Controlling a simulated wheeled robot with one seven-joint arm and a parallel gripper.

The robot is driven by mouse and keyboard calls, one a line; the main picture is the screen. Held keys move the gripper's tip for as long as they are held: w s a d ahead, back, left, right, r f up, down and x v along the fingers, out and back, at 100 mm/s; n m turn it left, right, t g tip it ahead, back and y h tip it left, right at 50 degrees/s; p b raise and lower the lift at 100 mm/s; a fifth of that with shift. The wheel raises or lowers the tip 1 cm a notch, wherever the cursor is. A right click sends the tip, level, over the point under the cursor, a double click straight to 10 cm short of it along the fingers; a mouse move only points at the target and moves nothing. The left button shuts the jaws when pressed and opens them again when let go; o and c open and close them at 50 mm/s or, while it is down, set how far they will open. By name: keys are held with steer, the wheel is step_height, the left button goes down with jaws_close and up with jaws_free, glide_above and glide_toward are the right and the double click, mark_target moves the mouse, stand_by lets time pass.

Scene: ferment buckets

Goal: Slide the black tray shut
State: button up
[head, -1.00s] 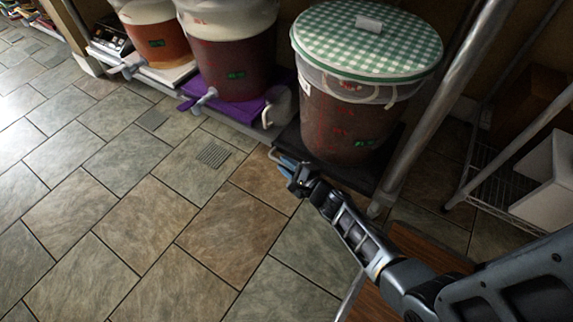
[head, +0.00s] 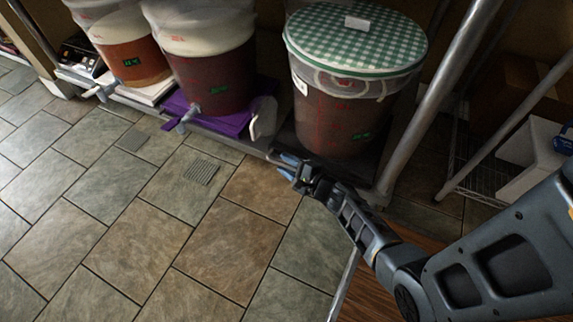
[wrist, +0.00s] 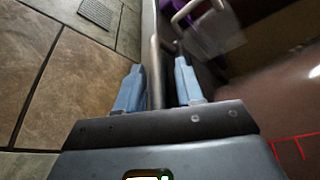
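The black tray (head: 360,169) lies low under the bucket with the green checked cover (head: 352,38), at the right end of the bucket row. A thin metal handle bar (wrist: 155,72) runs along its front edge in the wrist view. My gripper (head: 286,166) is low at the tray's front left edge. In the wrist view its two blue fingers (wrist: 158,84) stand apart on either side of the bar. The bar is nearer the left finger, and a gap shows by the right one. The rest of the handle is hidden by my gripper.
A bucket (head: 212,75) on a purple tray (head: 232,123) and an amber bucket (head: 128,60) on a white tray stand to the left. A metal post (head: 420,100) rises right of the black tray. Tiled floor (head: 130,225) in front is clear.

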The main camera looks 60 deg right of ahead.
stand_by(0.3)
steer(key=p+v, duration=0.2)
steer(key=v, duration=0.5)
steer(key=shift+s, duration=0.35)
steer(key=shift+a, duration=0.1)
